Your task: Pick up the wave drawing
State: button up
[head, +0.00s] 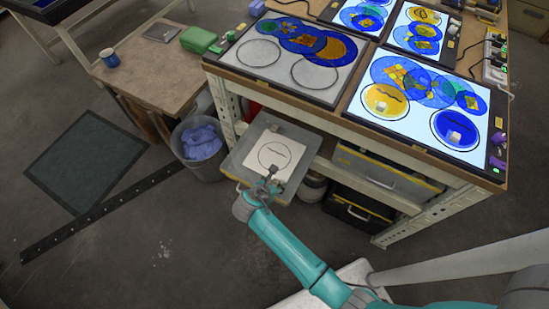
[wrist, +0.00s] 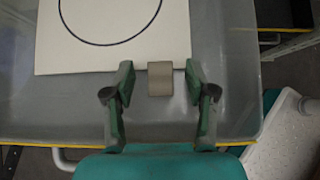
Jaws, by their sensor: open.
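The wave drawing (head: 270,155) is a white square sheet with a black circle and a wavy line inside, lying in a grey pulled-out drawer (head: 236,160) under the bench. In the wrist view, the sheet (wrist: 110,52) shows its near edge and part of the circle; the wave is out of frame. A small beige-grey block (wrist: 160,78) sits at that near edge. My gripper (head: 271,174) is over the near side of the sheet. In the wrist view, my gripper (wrist: 160,70) is open, with its fingers on either side of the block.
The bench above holds lit panels (head: 420,90) with blue and yellow glass discs, and a grey panel (head: 290,65) with drawn circles. A bin (head: 200,150) with blue cloth stands left of the drawer. A yellow-edged case (head: 385,170) is on the right.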

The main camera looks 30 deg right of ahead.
grip_shut()
